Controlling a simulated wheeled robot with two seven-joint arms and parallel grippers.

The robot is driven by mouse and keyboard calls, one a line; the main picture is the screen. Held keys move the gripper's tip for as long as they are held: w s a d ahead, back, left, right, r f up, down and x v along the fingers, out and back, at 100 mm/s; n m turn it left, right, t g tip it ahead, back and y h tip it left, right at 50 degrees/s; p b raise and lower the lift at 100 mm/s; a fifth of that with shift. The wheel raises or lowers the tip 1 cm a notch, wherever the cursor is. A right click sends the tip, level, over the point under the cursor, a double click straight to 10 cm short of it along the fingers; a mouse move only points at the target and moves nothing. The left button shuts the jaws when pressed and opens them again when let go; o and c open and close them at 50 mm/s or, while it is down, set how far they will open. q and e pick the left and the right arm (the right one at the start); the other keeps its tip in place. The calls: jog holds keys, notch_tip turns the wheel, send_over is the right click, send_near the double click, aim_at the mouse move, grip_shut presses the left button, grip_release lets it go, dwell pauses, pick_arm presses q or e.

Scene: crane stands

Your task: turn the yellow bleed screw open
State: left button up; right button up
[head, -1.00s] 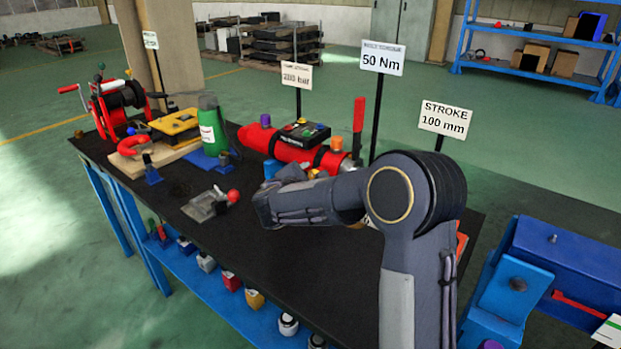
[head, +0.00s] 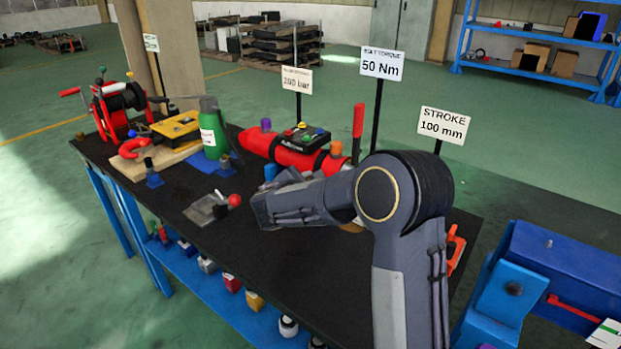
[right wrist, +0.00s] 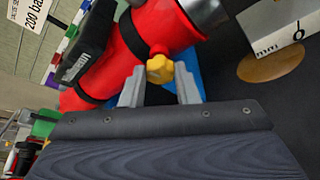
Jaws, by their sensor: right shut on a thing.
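The yellow bleed screw (right wrist: 160,69) is a small lobed knob on the underside of a red cylinder (right wrist: 150,30) in the right wrist view. My right gripper (right wrist: 160,76) has its two grey fingers on either side of the screw and is shut on it. In the head view the red cylinder (head: 285,150) lies on the black bench top, and my right arm hides the screw and the gripper. My left gripper is in neither view.
The black bench (head: 270,270) also holds a green bottle (head: 212,130), a red reel (head: 120,105) and a grey plate with a red-knobbed lever (head: 208,205). Sign posts stand behind the cylinder. A blue machine (head: 560,265) is at the right.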

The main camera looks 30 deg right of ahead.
jog(key=shift+w+a+f+n+g+h+p, duration=0.2)
jog(key=shift+n+g+h+p, duration=0.45)
jog(key=shift+n+g+p, duration=1.3)
jog(key=shift+w+a+r+n+g+h+p, duration=0.2)
jog(key=shift+n+g+h+p, duration=0.5)
jog(key=shift+n+p, duration=2.45)
jog(key=shift+w+d+f+n+g+h+p, duration=0.25)
jog(key=shift+n+g+h+p, duration=0.8)
jog(key=shift+p, duration=2.45)
jog(key=shift+a+r+n+g+y, duration=0.1)
jog(key=shift+a+n+g+y, duration=0.1)
jog(key=shift+n+g+y, duration=0.25)
jog(key=o, duration=1)
jog(key=shift+t, duration=0.25)
